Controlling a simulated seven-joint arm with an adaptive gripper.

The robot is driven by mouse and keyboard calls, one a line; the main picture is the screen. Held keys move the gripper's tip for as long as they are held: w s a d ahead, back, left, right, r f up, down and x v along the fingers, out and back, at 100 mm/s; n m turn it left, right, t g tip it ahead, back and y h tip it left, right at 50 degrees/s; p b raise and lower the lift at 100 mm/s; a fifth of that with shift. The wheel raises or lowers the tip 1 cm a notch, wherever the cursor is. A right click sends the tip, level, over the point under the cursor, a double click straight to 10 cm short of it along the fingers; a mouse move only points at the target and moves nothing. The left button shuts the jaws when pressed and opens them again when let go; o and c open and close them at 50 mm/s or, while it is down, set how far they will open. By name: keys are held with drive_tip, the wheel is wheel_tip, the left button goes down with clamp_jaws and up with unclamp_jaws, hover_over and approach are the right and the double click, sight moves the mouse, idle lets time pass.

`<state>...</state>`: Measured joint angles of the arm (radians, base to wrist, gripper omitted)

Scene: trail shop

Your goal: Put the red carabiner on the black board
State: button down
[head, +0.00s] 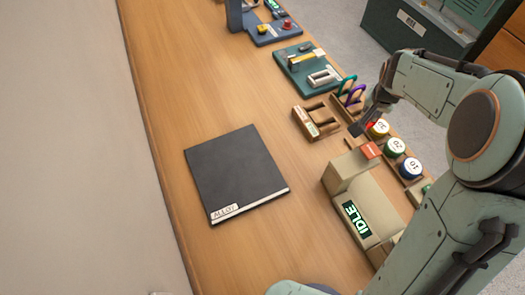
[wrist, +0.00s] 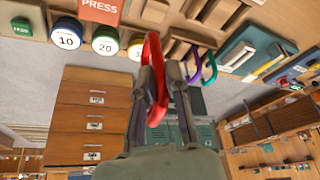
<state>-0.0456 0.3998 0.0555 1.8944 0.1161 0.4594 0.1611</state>
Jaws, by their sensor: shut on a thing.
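The red carabiner (wrist: 153,75) is held upright between the two fingers of my gripper (wrist: 163,78) in the wrist view. In the head view my gripper (head: 362,126) is over the right side of the table by the small wooden rack, and only a bit of red shows there. The black board (head: 235,170) lies flat on the table, left of my gripper and well apart from it. It has a white label at its near corner, and its top is bare.
Purple (head: 356,94) and green (head: 347,84) carabiners stand in the rack. A beige box with a red PRESS button (head: 370,150) and an IDLE display (head: 356,220) stands nearby. Round numbered weights (head: 394,147) line the right. The wood around the board is clear.

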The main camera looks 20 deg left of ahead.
drive_tip(key=shift+s+a+f+n+y, duration=0.15)
drive_tip(key=shift+a+n+y, duration=0.15)
drive_tip(key=shift+n, duration=0.3)
drive_tip(key=s+a+r+n+g+y, duration=0.1)
drive_tip(key=s+a+n+g+y, duration=0.1)
drive_tip(key=s+a+n, duration=0.85)
drive_tip(key=s+a+n+g+y, duration=0.25)
drive_tip(key=s+a+n, duration=0.35)
drive_tip(key=s, duration=0.7)
drive_tip(key=m, duration=0.1)
hover_over(234, 168)
drive_tip(key=shift+t, duration=0.35)
drive_tip(key=shift+w+a+f, duration=0.1)
drive_tip(key=shift+f, duration=6.05)
drive_tip(key=shift+f, duration=0.15)
